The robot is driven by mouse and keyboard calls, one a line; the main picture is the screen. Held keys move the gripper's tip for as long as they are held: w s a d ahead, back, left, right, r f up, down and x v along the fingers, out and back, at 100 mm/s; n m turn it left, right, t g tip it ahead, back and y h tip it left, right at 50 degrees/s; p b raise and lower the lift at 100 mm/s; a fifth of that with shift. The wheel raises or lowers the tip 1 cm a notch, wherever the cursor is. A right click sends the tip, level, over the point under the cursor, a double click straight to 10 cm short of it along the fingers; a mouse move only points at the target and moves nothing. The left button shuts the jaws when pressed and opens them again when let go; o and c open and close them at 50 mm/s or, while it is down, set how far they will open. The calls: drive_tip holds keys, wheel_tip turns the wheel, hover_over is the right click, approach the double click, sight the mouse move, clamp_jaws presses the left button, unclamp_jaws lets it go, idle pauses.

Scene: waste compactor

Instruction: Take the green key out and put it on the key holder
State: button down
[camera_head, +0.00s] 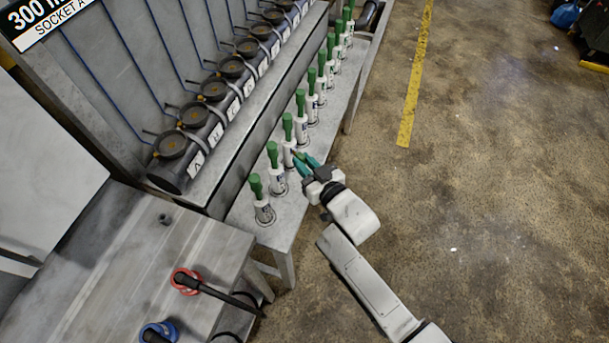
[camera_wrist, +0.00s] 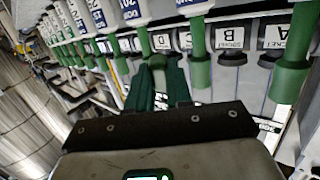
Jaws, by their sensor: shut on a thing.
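Several green keys stand upright in white, labelled sockets in a row along a metal ledge; the nearest key (camera_head: 255,186) is at the near end. My gripper (camera_head: 303,160), with dark green fingers, reaches the row from the right beside the third key (camera_head: 288,125). In the wrist view, which is upside down, my gripper (camera_wrist: 158,88) is shut on a green key (camera_wrist: 151,45) under a white socket (camera_wrist: 128,10). I cannot tell whether this key has moved in its socket. Another green key (camera_wrist: 200,60) hangs clear to its right. I cannot make out which thing is the key holder.
Round dark valve caps (camera_head: 171,144) with lettered labels line a pipe behind the keys. A metal table (camera_head: 140,260) at lower left bears a red-ringed tool (camera_head: 187,280) and a blue-ringed one (camera_head: 158,332). The concrete floor (camera_head: 500,190) to the right is open.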

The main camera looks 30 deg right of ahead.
drive_tip(key=w+d+r+g+p, duration=0.2)
drive_tip(key=w+d+r+g, duration=0.35)
drive_tip(key=w+r, duration=0.6)
drive_tip(key=w+a+r+n+g+y+p, duration=0.25)
drive_tip(key=w+a+g, duration=0.3)
drive_tip(key=a, duration=0.55)
drive_tip(key=s+a+r+n+g+h+p, duration=0.1)
drive_tip(key=s+a+r+n+g+p, duration=0.2)
drive_tip(key=a, duration=0.7)
drive_tip(key=s+a+r+h, duration=0.1)
drive_tip(key=s+a+r, duration=0.4)
drive_tip(key=a, duration=0.5)
drive_tip(key=s+a+r+n+g+h+p, duration=0.15)
drive_tip(key=s+a, duration=0.35)
drive_tip(key=a, duration=0.5)
wheel_tip(320, 180, down, 7)
drive_tip(key=y+b, duration=0.1)
drive_tip(key=b, duration=0.2)
drive_tip(key=shift+d+r+n+g, duration=0.2)
drive_tip(key=shift+d+n+g, duration=0.1)
drive_tip(key=shift+d+g, duration=0.05)
drive_tip(key=shift+r+p, duration=0.15)
drive_tip(key=shift+p, duration=0.45)
